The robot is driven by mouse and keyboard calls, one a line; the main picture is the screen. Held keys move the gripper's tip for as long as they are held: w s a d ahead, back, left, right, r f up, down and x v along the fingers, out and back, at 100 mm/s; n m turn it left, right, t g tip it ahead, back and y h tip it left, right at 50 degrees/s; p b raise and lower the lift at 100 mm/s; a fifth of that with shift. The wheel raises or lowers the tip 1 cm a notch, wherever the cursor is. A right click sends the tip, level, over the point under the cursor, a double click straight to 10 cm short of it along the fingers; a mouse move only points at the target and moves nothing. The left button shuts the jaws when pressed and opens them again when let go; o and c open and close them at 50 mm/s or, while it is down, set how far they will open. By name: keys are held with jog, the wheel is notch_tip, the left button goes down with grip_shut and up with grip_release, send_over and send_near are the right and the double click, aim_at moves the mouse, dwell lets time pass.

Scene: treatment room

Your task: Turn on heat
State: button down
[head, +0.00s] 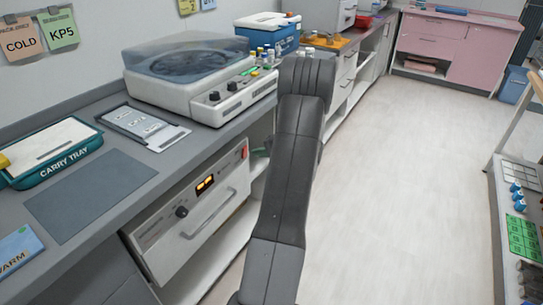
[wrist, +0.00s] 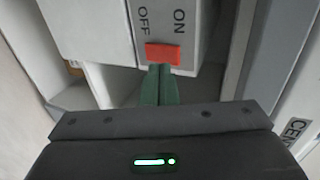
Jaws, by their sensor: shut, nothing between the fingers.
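The white heating unit (head: 195,215) sits under the grey counter, with a lit orange display (head: 205,186), a dark knob (head: 182,212) and a long handle on its front. Its red switch (head: 245,152) is at the front's right end. In the wrist view the red switch (wrist: 163,53) lies below the ON and OFF labels on a white panel. My gripper (wrist: 159,70) is shut, its green fingertips right at the switch's lower edge; I cannot tell whether they touch it. In the head view my gripper (head: 262,150) is mostly hidden behind my arm.
On the counter stand a centrifuge-like machine (head: 195,75), a teal carry tray (head: 50,150) and a flat panel (head: 143,126). An open shelf lies under the unit. The floor (head: 410,180) to the right is clear, with a side rack (head: 520,220) at the far right.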

aim_at(246, 147)
jog(key=shift+w+a+r, duration=0.2)
jog(key=shift+w+a, duration=0.2)
jog(key=shift+a, duration=0.15)
jog(key=shift+w+a+r, duration=0.15)
jog(key=shift+w+a, duration=0.2)
jog(key=shift+a, duration=0.15)
jog(key=p, duration=0.1)
jog(key=r+p, duration=0.1)
jog(key=p, duration=0.1)
jog(key=shift+w+a, duration=0.15)
jog(key=shift+a, duration=0.1)
jog(key=shift+w+a+g+h+p, duration=0.1)
jog(key=shift+g+h+p, duration=0.25)
jog(key=shift+p, duration=0.7)
jog(key=shift+f+b, duration=0.35)
jog(key=shift+b, duration=0.05)
jog(key=shift+r, duration=0.1)
jog(key=shift+r+p, duration=0.75)
jog(key=shift+p, duration=0.55)
